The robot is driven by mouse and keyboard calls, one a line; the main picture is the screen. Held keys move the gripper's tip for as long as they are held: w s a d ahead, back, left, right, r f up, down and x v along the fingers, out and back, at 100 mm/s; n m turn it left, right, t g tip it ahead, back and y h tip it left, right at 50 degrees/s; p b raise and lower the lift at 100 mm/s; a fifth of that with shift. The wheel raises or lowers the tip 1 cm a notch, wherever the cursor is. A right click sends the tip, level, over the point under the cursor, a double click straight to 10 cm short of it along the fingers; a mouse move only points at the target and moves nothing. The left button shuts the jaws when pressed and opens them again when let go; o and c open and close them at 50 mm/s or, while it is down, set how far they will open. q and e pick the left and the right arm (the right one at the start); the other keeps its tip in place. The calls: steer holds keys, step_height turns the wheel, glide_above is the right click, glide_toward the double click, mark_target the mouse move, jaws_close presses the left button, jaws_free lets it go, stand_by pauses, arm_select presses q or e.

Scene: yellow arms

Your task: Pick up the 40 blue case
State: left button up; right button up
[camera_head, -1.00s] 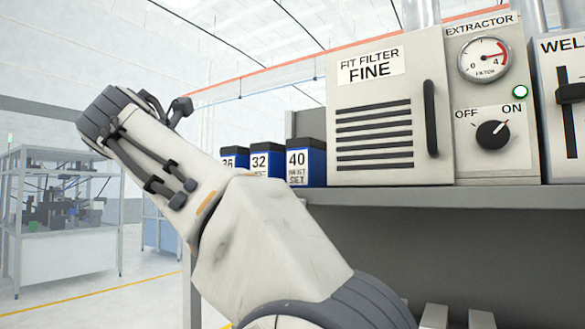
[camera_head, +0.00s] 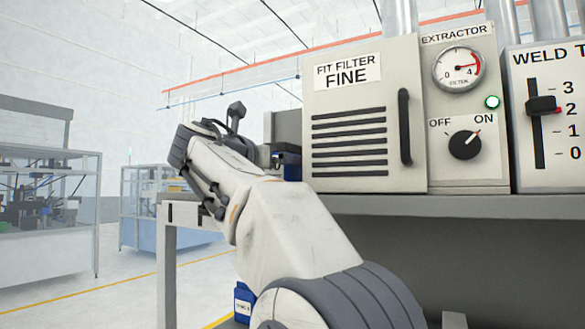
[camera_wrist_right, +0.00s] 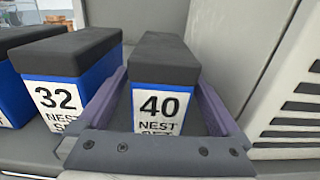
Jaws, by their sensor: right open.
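The 40 blue case (camera_wrist_right: 158,105) has a dark lid and a white label reading "40 NEST SET" in the right wrist view. It stands upright between the two purple fingers of my right gripper (camera_wrist_right: 165,78), which is open, one finger on each side. Whether the fingers touch the case cannot be told. The 32 blue case (camera_wrist_right: 60,85) stands just left of the left finger. In the head view my right arm covers most of the cases; only a blue-and-dark piece of one (camera_head: 291,163) shows beside the filter box. My left gripper is not in view.
The filter box (camera_head: 350,125) stands close right of the cases on the grey shelf (camera_head: 450,205), with the extractor panel (camera_head: 465,110) beyond it. Another blue case (camera_head: 243,303) shows lower down, behind my arm. Part of another case (camera_wrist_right: 15,110) is at the wrist view's left edge.

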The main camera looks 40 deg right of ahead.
steer(key=p+x, duration=0.1)
steer(key=x, duration=0.3)
steer(key=shift+w+d+f, duration=0.15)
steer(key=shift+w+d, duration=0.05)
steer(key=shift+d, duration=0.05)
steer(key=shift+c, duration=0.3)
steer(key=c, duration=1.5)
jaws_close()
steer(key=shift+r+p, duration=0.2)
steer(key=shift+p, duration=0.1)
